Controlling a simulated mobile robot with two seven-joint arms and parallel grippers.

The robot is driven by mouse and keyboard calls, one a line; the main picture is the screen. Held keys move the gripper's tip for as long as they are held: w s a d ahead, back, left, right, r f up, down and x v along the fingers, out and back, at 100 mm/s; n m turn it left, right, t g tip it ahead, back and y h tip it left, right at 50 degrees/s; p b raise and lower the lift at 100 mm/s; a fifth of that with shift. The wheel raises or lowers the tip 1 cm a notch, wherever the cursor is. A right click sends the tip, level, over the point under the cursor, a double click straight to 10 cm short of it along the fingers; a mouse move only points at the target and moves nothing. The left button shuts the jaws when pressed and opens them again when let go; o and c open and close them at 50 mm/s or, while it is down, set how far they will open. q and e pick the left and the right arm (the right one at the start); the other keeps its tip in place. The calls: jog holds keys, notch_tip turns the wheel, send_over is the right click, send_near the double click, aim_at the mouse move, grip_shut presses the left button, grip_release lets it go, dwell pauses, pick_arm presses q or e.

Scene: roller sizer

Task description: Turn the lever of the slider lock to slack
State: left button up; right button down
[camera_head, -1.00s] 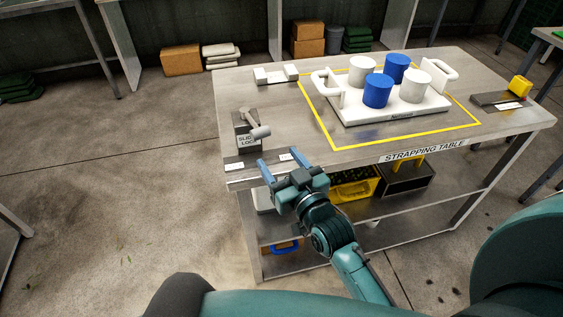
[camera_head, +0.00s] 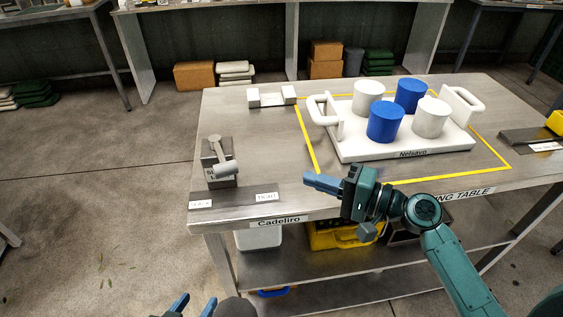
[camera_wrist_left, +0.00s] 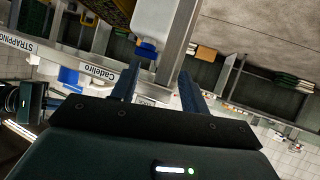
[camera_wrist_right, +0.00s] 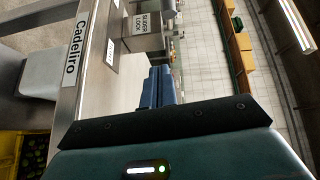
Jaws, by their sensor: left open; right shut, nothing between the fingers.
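The slider lock (camera_head: 220,178) is a grey block at the left end of the table top; its label shows in the right wrist view (camera_wrist_right: 143,24). Its lever (camera_head: 223,168) is a grey arm with a thick rounded end, pointing toward the table's front edge. Two small white labels, left (camera_head: 200,203) and right (camera_head: 266,197), lie before it, too small to read surely. My right gripper (camera_head: 308,179) is shut and empty above the front edge, right of the lock and apart from it. My left gripper (camera_head: 194,306) is open and empty, low in front of the table.
A white tray (camera_head: 350,152) with blue and white cylinders stands inside a yellow outline on the table (camera_head: 255,135). A white bracket (camera_head: 272,96) sits at the back left. Boxes are on the lower shelf. The table top between lock and tray is clear.

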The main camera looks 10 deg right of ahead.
jog(key=r+y, duration=0.1)
jog(key=g+p, duration=0.1)
jog(key=p, duration=0.3)
send_near(220, 154)
jog(key=a+f, duration=0.1)
jog(key=a, duration=0.1)
pick_arm(q)
jog(key=shift+d+r+m, duration=0.2)
jog(key=shift+r+m, duration=0.2)
jog(key=shift+r, duration=0.45)
pick_arm(e)
jog(key=shift+w+f, duration=0.2)
jog(key=shift+w, duration=0.25)
jog(key=shift+a, duration=0.15)
